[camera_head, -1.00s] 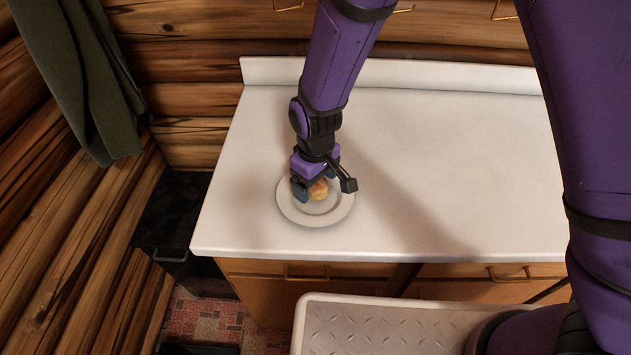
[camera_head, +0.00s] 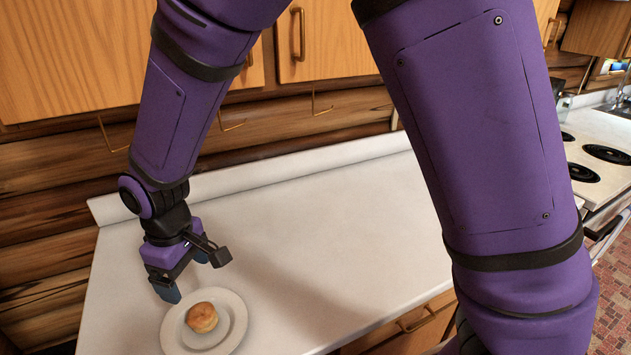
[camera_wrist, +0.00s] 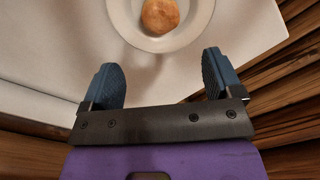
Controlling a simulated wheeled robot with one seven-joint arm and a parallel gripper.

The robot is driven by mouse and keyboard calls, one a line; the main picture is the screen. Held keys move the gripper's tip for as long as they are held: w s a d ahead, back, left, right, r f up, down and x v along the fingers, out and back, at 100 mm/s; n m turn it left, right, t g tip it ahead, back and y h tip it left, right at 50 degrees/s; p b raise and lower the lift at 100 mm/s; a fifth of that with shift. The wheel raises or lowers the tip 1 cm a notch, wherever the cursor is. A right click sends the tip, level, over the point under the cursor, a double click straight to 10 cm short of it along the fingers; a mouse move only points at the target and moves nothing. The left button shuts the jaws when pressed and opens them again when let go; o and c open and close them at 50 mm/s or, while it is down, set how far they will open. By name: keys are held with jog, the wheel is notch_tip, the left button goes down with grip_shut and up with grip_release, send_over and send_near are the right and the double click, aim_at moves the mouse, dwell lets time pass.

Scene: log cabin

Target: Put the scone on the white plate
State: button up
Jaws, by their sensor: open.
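The scone (camera_head: 202,317) is golden brown and rests on the white plate (camera_head: 236,313), roughly at its middle. In the wrist view the scone (camera_wrist: 160,15) and the plate (camera_wrist: 205,22) are at the top edge, partly cut off. My gripper (camera_head: 178,290) is open and empty, just behind the plate and clear of the scone. In the wrist view its two blue fingertips (camera_wrist: 163,75) are spread apart with nothing between them.
The plate stands on a white counter (camera_head: 300,225) near its left front part. The counter is bare to the right. Wooden cabinets (camera_head: 320,40) hang above, and a stove (camera_head: 600,155) stands at the far right.

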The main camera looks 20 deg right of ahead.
jog(key=d+r+m+t+y, duration=0.15)
jog(key=d+r+m, duration=0.35)
jog(key=d+r, duration=1.35)
jog(key=s+d+r+m+t, duration=0.2)
jog(key=s+d, duration=0.5)
jog(key=d, duration=0.1)
jog(key=s+d+r+m+t+h, duration=0.1)
jog(key=s+d+r+m, duration=0.1)
jog(key=s+d, duration=0.5)
jog(key=shift+s+d+r+m+t, duration=0.4)
jog(key=shift+d+m, duration=0.2)
jog(key=shift+m, duration=0.1)
jog(key=shift+h, duration=0.25)
